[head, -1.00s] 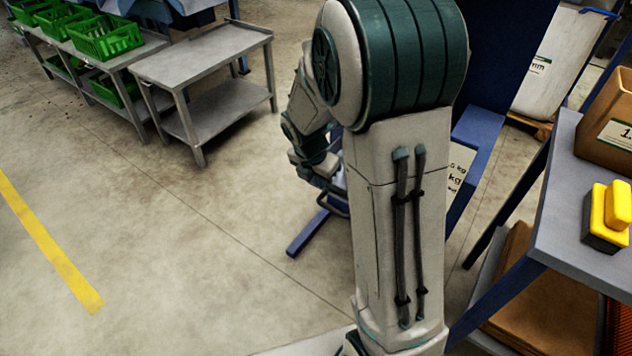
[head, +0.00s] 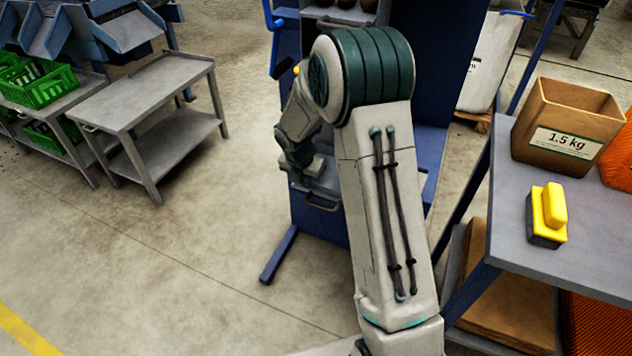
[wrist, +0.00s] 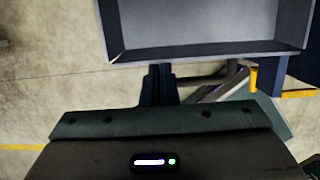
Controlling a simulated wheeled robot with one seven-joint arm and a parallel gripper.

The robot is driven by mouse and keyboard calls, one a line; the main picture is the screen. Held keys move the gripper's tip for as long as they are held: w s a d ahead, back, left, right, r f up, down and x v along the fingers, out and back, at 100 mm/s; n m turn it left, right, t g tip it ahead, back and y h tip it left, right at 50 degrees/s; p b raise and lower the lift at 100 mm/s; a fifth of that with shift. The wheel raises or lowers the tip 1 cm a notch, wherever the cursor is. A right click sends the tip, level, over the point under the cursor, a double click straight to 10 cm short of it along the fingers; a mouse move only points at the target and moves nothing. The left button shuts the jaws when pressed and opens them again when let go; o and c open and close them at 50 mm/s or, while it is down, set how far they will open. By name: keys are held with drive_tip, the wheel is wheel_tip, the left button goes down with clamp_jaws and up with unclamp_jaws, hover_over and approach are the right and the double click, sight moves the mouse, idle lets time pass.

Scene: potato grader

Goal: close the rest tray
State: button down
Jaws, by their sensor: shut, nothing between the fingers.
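A grey tray (wrist: 205,52) with a raised rim and an empty floor fills the top of the wrist view and is cut off by the picture's edge. My gripper (wrist: 158,72) is shut and empty, its dark fingers just below the tray's near wall; whether they touch it I cannot tell. A dark bar like a handle (wrist: 205,79) runs to the right of the fingers. In the head view, a handle (head: 320,204) shows low on the blue machine's front, below my gripper (head: 312,178). My arm hides much of the machine there, and the tray itself is mostly hidden.
The blue machine (head: 325,228) has a foot sticking out at the floor. A grey table (head: 150,92) and green crates (head: 38,84) stand at left. At right, a workbench (head: 505,215) carries a box (head: 568,110) and a yellow-black block (head: 547,215). The floor at left front is clear.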

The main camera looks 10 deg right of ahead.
drive_tip(key=shift+w, duration=0.15)
drive_tip(key=shift+s+a+f+b, duration=0.2)
drive_tip(key=shift+s+f+b, duration=0.1)
drive_tip(key=shift+s, duration=0.15)
drive_tip(key=s+a+r+m+p, duration=0.1)
drive_tip(key=s+r+m+p, duration=0.25)
drive_tip(key=r, duration=0.45)
drive_tip(key=s+a+r+m+p, duration=0.1)
drive_tip(key=s+r+m+p, duration=0.1)
drive_tip(key=s+r, duration=0.45)
drive_tip(key=s+d+r+m+y+p, duration=0.1)
drive_tip(key=s+d+r+m+p, duration=0.2)
drive_tip(key=s+r+m+p, duration=0.7)
drive_tip(key=shift+s+r+m+t+y, duration=0.35)
drive_tip(key=shift+s+r+m, duration=4.25)
drive_tip(key=shift+m, duration=1.85)
